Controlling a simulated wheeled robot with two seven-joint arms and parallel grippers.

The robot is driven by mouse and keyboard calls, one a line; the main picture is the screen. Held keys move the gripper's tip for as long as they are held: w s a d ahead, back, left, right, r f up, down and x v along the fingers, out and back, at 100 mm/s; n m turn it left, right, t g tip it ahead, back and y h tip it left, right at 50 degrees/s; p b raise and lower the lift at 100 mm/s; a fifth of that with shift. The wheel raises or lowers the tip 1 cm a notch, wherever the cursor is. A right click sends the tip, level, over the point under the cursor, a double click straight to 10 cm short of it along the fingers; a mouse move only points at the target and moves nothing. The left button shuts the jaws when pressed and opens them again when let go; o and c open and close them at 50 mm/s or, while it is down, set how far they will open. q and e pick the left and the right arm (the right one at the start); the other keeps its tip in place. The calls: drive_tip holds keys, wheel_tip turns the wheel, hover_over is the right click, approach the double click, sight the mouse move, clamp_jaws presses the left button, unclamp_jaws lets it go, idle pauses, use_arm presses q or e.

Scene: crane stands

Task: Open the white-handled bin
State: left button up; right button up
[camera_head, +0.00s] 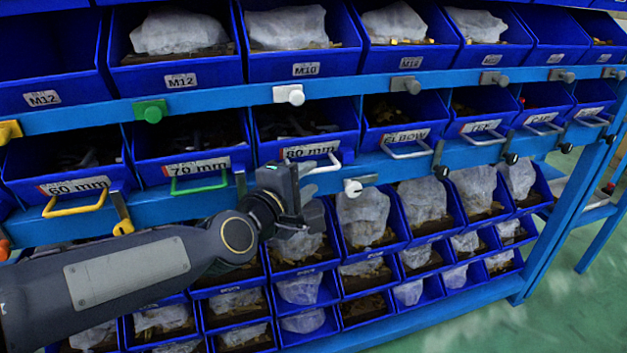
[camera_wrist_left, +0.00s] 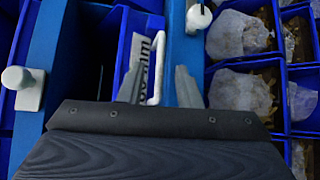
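The white-handled bin (camera_head: 305,130) is the blue one labelled 80 mm, in the middle row of the rack. It sits level with the bins beside it. Its white handle (camera_head: 325,163) is a thin bar below the label; it also shows in the left wrist view (camera_wrist_left: 157,70), near the label. My left gripper (camera_head: 303,180) is at the left end of this handle in the head view. In the left wrist view its two fingers (camera_wrist_left: 158,88) are apart, with the handle between them; I cannot tell whether they touch it. My right gripper is in neither view.
A bin with a green handle (camera_head: 199,181) and one with a yellow handle (camera_head: 75,207) lie to the left. Grey-handled bins (camera_head: 408,150) continue right. White knobs (camera_head: 289,95) (camera_head: 353,187) stick out from the blue rails. Bagged-part bins (camera_head: 365,240) fill the rows below.

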sight(317, 172)
use_arm(q)
drive_tip(key=shift+x, duration=1.8)
clamp_jaws()
